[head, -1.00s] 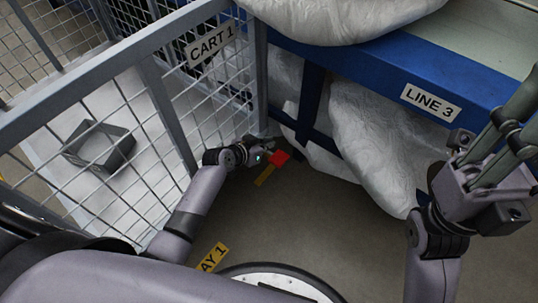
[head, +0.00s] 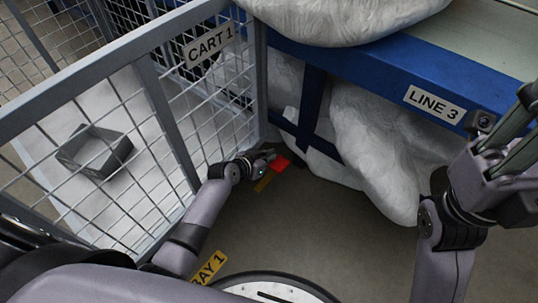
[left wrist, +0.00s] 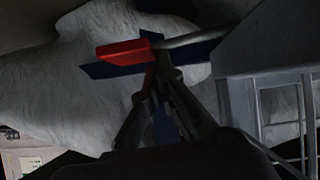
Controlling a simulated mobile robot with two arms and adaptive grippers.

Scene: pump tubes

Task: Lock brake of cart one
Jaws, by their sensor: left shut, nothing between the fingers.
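A red brake pedal (head: 281,163) shows low by the cart's near corner post. In the left wrist view the red pedal (left wrist: 124,53) sits on a pale bar, just beyond the fingertips. My left gripper (head: 268,156) is shut and empty, close beside the pedal; whether it touches is not clear. In the left wrist view its fingers (left wrist: 157,70) come together. My right gripper (head: 507,130) is at the right edge, partly cut off.
A blue LINE 3 frame (head: 375,68) with white wrapped bags (head: 365,140) stands right of the cart. A grey open box (head: 95,152) lies inside the cart. A yellow bay label (head: 209,268) is on the floor. Floor between my arms is clear.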

